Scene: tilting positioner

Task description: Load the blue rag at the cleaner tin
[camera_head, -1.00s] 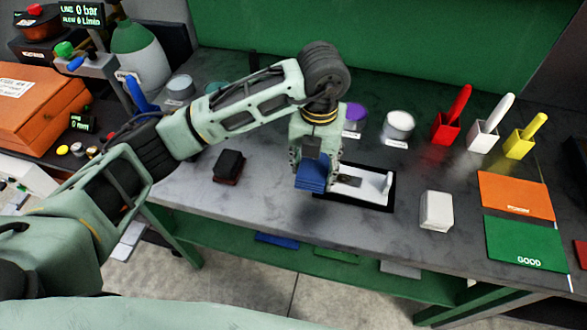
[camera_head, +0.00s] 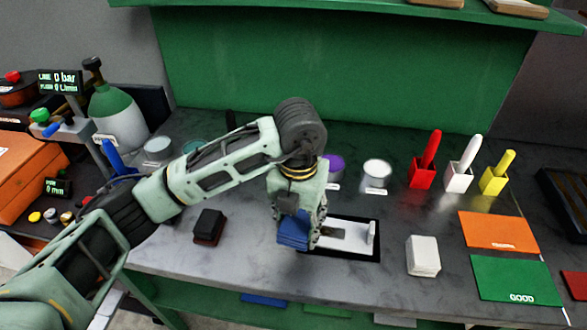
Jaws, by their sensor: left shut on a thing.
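My left gripper (camera_head: 300,222) points down over the middle of the bench, shut on the folded blue rag (camera_head: 293,231). The rag hangs just left of a white fixture (camera_head: 347,238) in a dark-framed recess. I cannot tell whether the rag touches the bench. Several open round tins stand behind the arm: a pale grey-green one (camera_head: 158,149), a teal one (camera_head: 193,147) partly hidden by the arm, a purple one (camera_head: 333,164) and a white one (camera_head: 376,174). Their labels are too small to read, so I cannot tell which is the cleaner tin. My right gripper is out of view.
A black-and-red block (camera_head: 208,226) lies left of the gripper, a white stack (camera_head: 423,255) right. Red (camera_head: 422,172), white (camera_head: 459,177) and yellow (camera_head: 493,180) holders stand back right. Orange (camera_head: 498,231) and green "GOOD" (camera_head: 515,280) mats lie at right.

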